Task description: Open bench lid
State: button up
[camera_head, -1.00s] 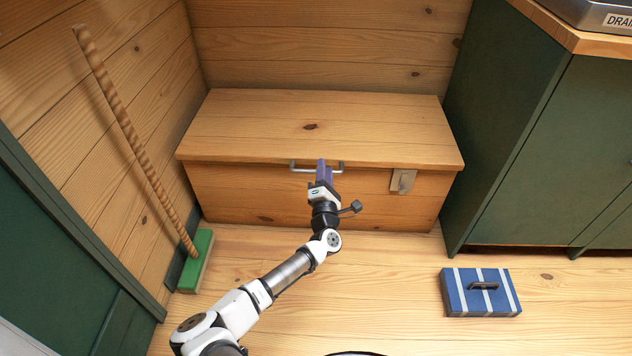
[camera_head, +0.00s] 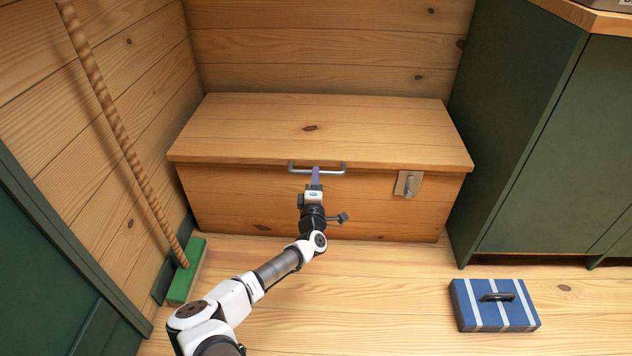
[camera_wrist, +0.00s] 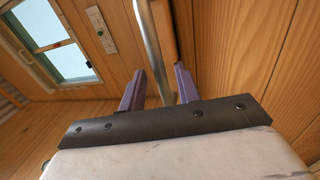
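The wooden bench (camera_head: 300,205) stands against the back wall with its flat lid (camera_head: 330,125) closed. A grey metal bar handle (camera_head: 333,169) is on the lid's front edge; it also shows in the wrist view (camera_wrist: 150,45). My gripper (camera_head: 316,172) is at the handle, in front of the bench. In the wrist view, the two purple fingers of my gripper (camera_wrist: 160,88) are apart, with the bar between them and gaps visible on both sides. A metal latch plate with a small lever (camera_head: 409,184) is on the bench front, right of the handle.
A broom with a green head (camera_head: 188,271) leans on the left wall. A dark green cabinet (camera_head: 530,140) stands close to the bench's right end. A blue striped case (camera_head: 494,304) lies on the floor at right. Floor before the bench is otherwise clear.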

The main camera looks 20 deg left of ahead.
jog(key=shift+b+x, duration=0.55)
jog(key=shift+x, duration=0.7)
grip_shut()
